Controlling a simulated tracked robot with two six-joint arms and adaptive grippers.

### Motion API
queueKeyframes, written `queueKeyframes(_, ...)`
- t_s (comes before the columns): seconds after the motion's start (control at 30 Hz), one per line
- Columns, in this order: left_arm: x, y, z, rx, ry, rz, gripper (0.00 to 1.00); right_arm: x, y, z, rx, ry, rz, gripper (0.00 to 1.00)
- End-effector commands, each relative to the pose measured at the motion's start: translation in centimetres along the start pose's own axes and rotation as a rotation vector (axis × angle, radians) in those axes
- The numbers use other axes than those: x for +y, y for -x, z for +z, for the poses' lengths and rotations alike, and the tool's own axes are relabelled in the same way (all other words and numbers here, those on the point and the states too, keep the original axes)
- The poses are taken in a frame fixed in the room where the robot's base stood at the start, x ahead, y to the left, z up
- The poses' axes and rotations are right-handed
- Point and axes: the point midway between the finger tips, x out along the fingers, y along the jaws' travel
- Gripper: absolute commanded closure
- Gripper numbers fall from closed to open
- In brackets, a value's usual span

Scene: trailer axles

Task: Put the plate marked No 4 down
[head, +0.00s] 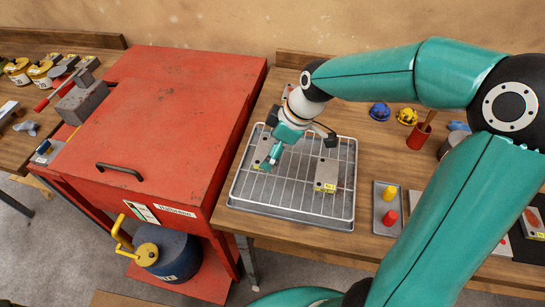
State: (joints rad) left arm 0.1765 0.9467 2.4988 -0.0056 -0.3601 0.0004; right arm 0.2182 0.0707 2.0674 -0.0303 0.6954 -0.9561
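My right gripper (285,148) reaches down over the wire rack (292,200) in its tray. A grey metal plate (262,150) with a small yellow label lies at the gripper, partly covered by its teal finger. I cannot tell whether the finger touches it or whether the gripper is open or shut. A second grey plate (327,172) with a yellow label lies on the rack to the right. The label numbers are too small to read, so I cannot tell which plate is No 4. My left gripper is out of view.
A red cabinet (170,130) stands left of the rack. A small tray (385,212) with a yellow and a red peg is to the right. Blue and yellow knobs (407,115) and a red cup (418,136) stand behind. The rack's front is clear.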

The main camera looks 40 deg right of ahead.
Motion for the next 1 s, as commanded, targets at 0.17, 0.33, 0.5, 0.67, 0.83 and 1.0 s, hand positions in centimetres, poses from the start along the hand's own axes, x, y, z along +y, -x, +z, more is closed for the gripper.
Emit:
queueKeyframes(0.17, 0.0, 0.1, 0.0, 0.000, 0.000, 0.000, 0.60, 0.0, -1.6, 0.7, -0.001, -0.003, -0.001, 0.73)
queueKeyframes(0.33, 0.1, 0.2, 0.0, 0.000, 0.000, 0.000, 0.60, 0.0, -3.5, 1.5, 0.001, -0.004, 0.000, 0.73)
queueKeyframes(0.5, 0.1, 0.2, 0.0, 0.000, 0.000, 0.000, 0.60, 0.1, -3.9, 1.6, 0.003, -0.001, 0.003, 0.73)
queueKeyframes(0.67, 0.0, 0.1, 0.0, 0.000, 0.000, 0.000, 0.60, 0.1, -3.9, 1.6, 0.002, -0.001, 0.003, 0.73)
queueKeyframes(0.83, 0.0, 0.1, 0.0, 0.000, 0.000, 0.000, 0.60, 0.0, -4.0, 1.7, 0.001, -0.002, 0.001, 0.00)
queueKeyframes(1.0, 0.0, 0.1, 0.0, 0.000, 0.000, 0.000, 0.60, 0.0, -3.9, 1.7, 0.001, -0.002, 0.001, 0.00)
